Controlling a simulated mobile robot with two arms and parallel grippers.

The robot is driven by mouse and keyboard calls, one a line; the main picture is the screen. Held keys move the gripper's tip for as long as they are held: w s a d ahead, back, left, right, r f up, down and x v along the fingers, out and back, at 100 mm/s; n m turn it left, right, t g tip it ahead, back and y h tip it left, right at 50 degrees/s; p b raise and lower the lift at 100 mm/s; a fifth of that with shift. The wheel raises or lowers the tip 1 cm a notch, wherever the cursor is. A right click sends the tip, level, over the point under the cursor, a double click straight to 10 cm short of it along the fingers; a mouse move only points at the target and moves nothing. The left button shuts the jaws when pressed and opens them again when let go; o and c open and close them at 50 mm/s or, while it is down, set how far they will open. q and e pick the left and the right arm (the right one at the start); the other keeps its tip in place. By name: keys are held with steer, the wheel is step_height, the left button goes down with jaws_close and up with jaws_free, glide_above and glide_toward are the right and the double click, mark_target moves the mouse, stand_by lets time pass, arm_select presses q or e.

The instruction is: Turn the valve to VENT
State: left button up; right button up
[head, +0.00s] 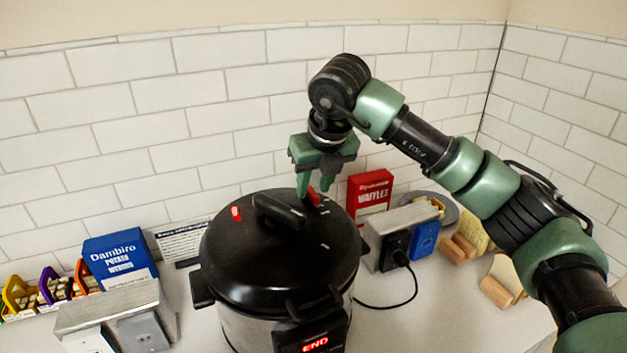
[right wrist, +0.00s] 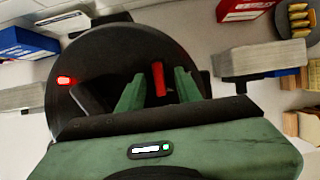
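The pressure cooker (head: 275,255) stands on the counter with its dark lid on and a black handle across the top. The red valve lever (head: 313,196) is at the back right of the lid. My right gripper (head: 314,186) points down at it from above. In the right wrist view, the red valve (right wrist: 158,78) lies between the two green fingers (right wrist: 157,82), with gaps on both sides. The gripper is open; whether a finger touches the valve I cannot tell. The lid's markings by the valve are too small to read. My left gripper is out of view.
A second red piece (head: 236,212) is on the lid's left side. A red waffles box (head: 370,195) and a grey outlet block (head: 395,232) with a plugged-in cord stand right of the cooker. The tiled wall is close behind.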

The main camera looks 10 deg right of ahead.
steer(key=shift+a+f, duration=0.1)
steer(key=shift+f, duration=0.25)
steer(key=shift+w, duration=0.1)
jaws_close()
